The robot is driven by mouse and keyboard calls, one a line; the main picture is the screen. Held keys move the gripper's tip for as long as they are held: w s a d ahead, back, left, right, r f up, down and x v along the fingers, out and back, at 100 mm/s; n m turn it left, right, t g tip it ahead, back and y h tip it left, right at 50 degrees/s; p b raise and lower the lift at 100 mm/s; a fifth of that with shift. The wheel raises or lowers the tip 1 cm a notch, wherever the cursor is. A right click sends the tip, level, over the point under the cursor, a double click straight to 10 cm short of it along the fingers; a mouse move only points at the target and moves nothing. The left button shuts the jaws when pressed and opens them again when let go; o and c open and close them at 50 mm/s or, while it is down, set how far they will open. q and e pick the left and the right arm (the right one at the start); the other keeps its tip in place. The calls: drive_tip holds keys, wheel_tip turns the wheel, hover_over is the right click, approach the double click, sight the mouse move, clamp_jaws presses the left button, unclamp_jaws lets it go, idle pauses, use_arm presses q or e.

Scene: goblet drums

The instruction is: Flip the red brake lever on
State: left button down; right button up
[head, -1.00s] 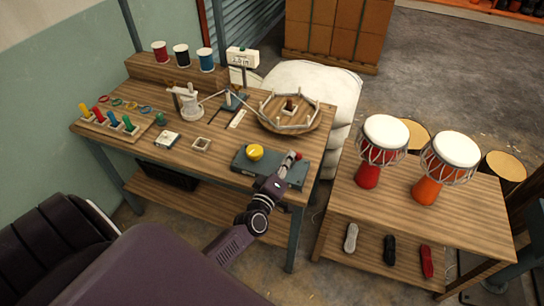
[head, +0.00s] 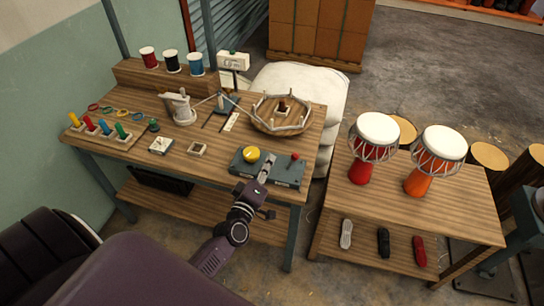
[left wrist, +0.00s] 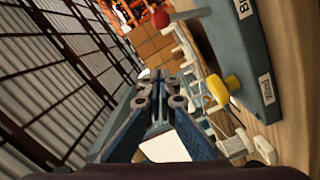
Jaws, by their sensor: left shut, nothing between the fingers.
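A grey control box (head: 283,177) lies at the front right of the workbench. It bears a yellow button (head: 251,154) on its left and a lever with a red ball knob (head: 294,156) on its right. The lever's stalk is small, and I cannot tell if it is on or off. My left gripper (head: 269,161) is shut and empty, over the box between button and lever, apart from the knob in the picture. The left wrist view shows the closed fingers (left wrist: 158,80), the red knob (left wrist: 160,19) and the yellow button (left wrist: 218,89). My right gripper is out of view.
A round wooden jig with pegs (head: 281,114) stands behind the box. Thread spools (head: 149,58) stand on a shelf at the back. Two goblet drums (head: 373,147) stand on a lower table (head: 330,205) to the right, across a narrow gap.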

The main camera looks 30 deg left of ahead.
use_arm(q)
drive_tip(key=s, duration=0.1)
drive_tip(key=s+d, duration=0.1)
drive_tip(key=s, duration=0.1)
drive_tip(key=s+b, duration=0.1)
drive_tip(key=s, duration=0.1)
drive_tip(key=shift+s+d+r, duration=0.1)
drive_tip(key=shift+s+d, duration=0.1)
drive_tip(key=shift+d, duration=0.05)
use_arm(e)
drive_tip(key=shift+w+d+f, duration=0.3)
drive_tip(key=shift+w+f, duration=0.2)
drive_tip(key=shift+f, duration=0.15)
